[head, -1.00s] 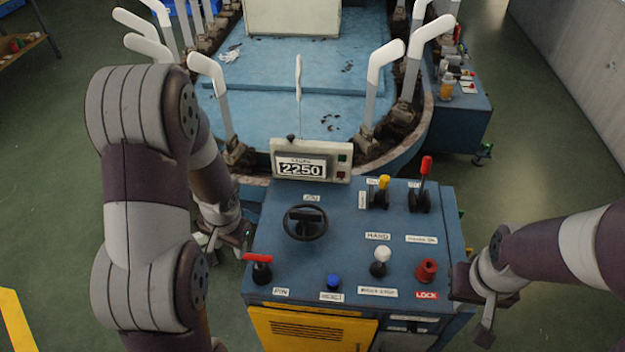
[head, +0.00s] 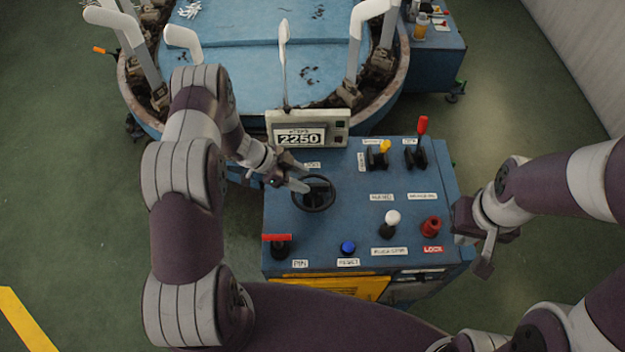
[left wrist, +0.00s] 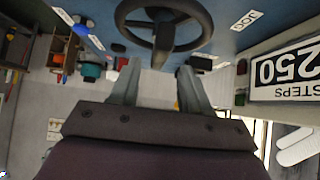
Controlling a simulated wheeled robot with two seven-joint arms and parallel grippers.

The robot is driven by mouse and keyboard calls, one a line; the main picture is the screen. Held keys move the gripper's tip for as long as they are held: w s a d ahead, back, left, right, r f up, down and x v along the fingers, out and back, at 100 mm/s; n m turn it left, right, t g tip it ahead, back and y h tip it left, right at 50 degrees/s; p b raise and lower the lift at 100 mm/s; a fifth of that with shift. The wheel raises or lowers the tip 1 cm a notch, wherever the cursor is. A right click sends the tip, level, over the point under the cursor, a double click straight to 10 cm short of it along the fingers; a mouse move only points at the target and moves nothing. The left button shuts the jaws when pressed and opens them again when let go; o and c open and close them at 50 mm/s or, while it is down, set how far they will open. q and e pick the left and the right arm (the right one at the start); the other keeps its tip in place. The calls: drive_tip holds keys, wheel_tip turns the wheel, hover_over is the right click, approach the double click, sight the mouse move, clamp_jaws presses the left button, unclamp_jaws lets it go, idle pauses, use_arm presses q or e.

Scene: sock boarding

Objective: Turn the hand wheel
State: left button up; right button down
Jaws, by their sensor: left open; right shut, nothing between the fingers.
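The black hand wheel (head: 318,197) lies on the blue console top, below the display. In the left wrist view the hand wheel (left wrist: 164,42) is just beyond my fingertips. My left gripper (head: 298,176) is open at the wheel's upper left rim, and its fingers (left wrist: 158,80) are spread with nothing between them. Whether a finger touches the rim cannot be told. My right gripper (head: 484,250) is shut and empty, beside the console's right side, away from the wheel.
The display (head: 305,134) reads 2250 behind the wheel. A red-handled lever (head: 278,244), a blue button (head: 348,247), a white knob (head: 392,218), a red LOCK knob (head: 431,226), a yellow lever (head: 384,147) and a red lever (head: 421,127) stand on the console (head: 350,185).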

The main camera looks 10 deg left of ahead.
sight(313, 184)
use_arm(q)
drive_tip(key=x, duration=0.4)
drive_tip(key=shift+d+r+p, duration=0.1)
drive_tip(key=shift+d+p, duration=0.15)
drive_tip(key=shift+p, duration=0.15)
drive_tip(key=shift+d, duration=0.15)
drive_tip(key=shift+f, duration=0.4)
drive_tip(key=shift+c, duration=0.3)
